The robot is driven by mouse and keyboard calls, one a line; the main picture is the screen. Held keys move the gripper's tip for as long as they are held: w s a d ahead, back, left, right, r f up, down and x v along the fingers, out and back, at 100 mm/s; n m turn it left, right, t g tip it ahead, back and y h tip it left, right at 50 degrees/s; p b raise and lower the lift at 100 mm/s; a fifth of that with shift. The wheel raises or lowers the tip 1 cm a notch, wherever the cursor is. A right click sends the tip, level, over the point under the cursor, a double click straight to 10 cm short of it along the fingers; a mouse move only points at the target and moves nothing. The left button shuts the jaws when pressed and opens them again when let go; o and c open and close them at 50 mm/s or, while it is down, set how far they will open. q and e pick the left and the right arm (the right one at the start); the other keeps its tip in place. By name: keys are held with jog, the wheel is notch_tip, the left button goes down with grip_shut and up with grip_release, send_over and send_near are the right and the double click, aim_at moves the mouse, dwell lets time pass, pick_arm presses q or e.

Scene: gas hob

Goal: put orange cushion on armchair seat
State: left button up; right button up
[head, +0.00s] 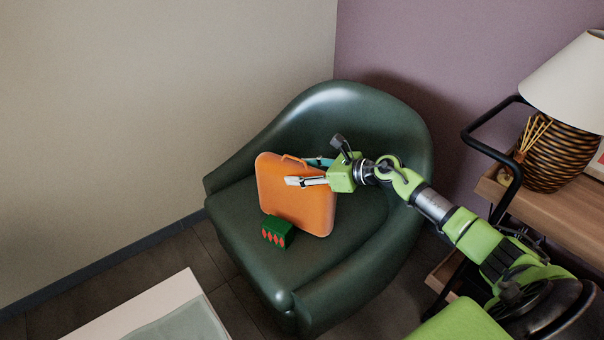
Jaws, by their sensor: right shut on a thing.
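The orange cushion (290,205) is a flat rounded square, standing tilted over the seat of the dark green armchair (350,248). My right gripper (312,172) is shut on the cushion near its upper right part, with one finger across its front face. The other finger is partly hidden behind the cushion. I cannot tell whether the cushion's lower edge touches the seat. My left gripper is not in view.
A small green box with red diamonds (277,231) sits on the seat's front left, beside the cushion's lower edge. A wooden trolley (545,215) with a lamp (560,120) stands at right. A pale table (165,308) is at lower left.

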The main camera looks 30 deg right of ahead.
jog(key=o, duration=1.3)
jog(key=shift+f, duration=0.1)
jog(key=o, duration=0.4)
